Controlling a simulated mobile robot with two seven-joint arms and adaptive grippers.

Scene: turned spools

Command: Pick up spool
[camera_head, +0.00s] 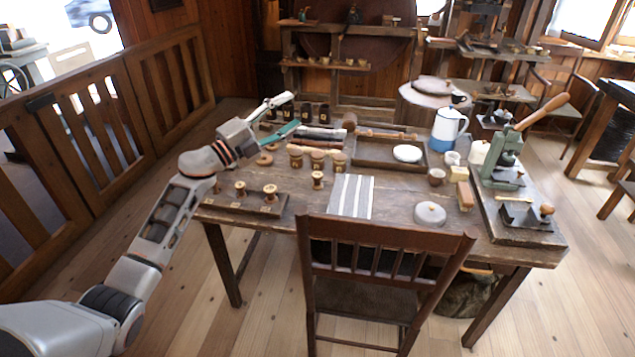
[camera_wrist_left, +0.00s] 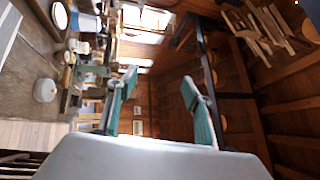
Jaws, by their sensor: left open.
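Small turned wooden spools stand at the front left of the table in the head view: one spool (camera_head: 270,194) and another spool (camera_head: 240,188) on a dark wooden board (camera_head: 236,206), and a separate spool (camera_head: 318,180) on the tabletop to their right. My left gripper (camera_head: 295,109) is open and empty, raised above the table's back left part, behind and above the spools. In the left wrist view its two green-padded fingers (camera_wrist_left: 159,77) are spread with nothing between them. No spool can be made out in that view. My right gripper is not in view.
Several labelled wooden jars (camera_head: 317,161) stand behind the lone spool. A striped cloth (camera_head: 350,196), a tray (camera_head: 374,153), a blue and white pot (camera_head: 446,130) and a green lever press (camera_head: 505,155) are farther right. A chair (camera_head: 384,236) stands at the front.

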